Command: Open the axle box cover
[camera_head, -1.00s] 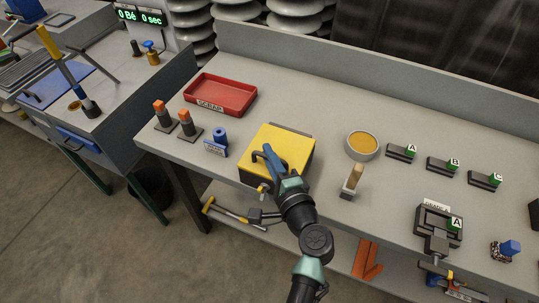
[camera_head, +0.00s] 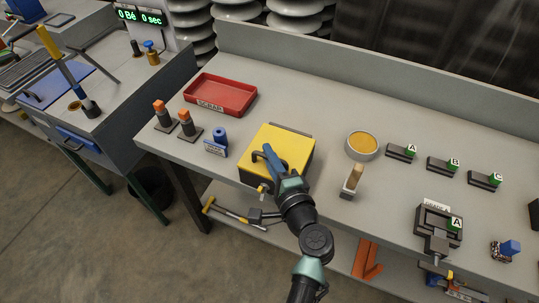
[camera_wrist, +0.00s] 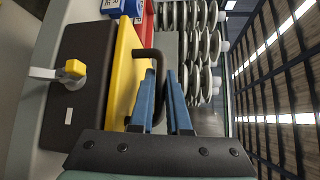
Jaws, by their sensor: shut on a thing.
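The axle box is a dark box with a yellow cover (camera_head: 288,143) on the grey bench in the head view. The cover lies down on the box. A dark bent handle (camera_head: 256,154) stands on the cover; in the wrist view the handle (camera_wrist: 146,53) runs between my blue fingers. My gripper (camera_head: 268,152) is shut on this handle, and it also shows in the wrist view (camera_wrist: 166,90). A latch with a yellow tip (camera_wrist: 74,69) sticks out from the box's dark front (camera_wrist: 85,95). My fingers hide part of the handle and cover.
A red scrap tray (camera_head: 220,94), a blue part (camera_head: 218,142) and two orange-topped posts stand left of the box. A round dish (camera_head: 362,145), a wooden-handled brush (camera_head: 352,181) and lettered blocks lie to the right. The bench's raised back edge runs behind.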

